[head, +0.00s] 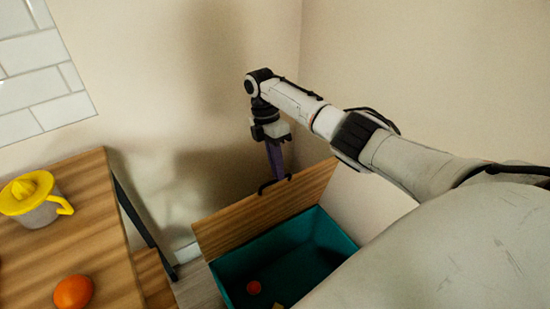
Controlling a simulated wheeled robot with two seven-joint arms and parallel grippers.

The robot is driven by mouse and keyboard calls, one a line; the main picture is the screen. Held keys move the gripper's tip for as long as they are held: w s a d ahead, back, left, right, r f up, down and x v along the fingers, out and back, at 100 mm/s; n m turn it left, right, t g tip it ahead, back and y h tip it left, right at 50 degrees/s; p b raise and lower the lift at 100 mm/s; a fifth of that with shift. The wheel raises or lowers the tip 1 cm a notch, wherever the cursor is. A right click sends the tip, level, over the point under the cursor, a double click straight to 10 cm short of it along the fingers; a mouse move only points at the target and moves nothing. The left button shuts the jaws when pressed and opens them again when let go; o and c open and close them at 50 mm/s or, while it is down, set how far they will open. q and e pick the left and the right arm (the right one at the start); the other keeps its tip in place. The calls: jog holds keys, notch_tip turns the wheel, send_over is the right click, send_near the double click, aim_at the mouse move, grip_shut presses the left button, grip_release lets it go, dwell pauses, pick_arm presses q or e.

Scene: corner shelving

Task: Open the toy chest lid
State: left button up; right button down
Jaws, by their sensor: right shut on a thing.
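The toy chest (316,222) is a teal box on the floor in the lower middle of the head view. Its wooden lid (235,222) is raised and tilted up at the far side, so the inside shows. A dark handle (264,187) sits at the lid's upper edge. My right gripper (276,174) points down at that edge, shut on the handle. A small red ball (254,287) and a yellowish piece (278,306) lie inside the chest. My arm hides the chest's right part. My left gripper is not in view.
A wooden table (90,215) stands on the left, with a yellow-topped juicer (35,212) and an orange (73,291) on it. A dark table leg (145,225) stands between table and chest. Bare walls close in behind the lid.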

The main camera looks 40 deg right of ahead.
jog(key=shift+w+a+f, duration=0.1)
jog(key=shift+f, duration=0.55)
jog(key=shift+w+a+f, duration=0.1)
jog(key=shift+f, duration=0.5)
jog(key=c, duration=1.8)
grip_release()
jog(key=shift+w+f, duration=0.1)
jog(key=shift+f, duration=0.05)
jog(key=shift+c, duration=0.2)
jog(key=shift+g, duration=0.3)
jog(key=v, duration=1)
jog(key=shift+d+r, duration=0.2)
jog(key=shift+c, duration=0.3)
jog(key=shift+d+r, duration=0.1)
jog(key=shift+r, duration=0.5)
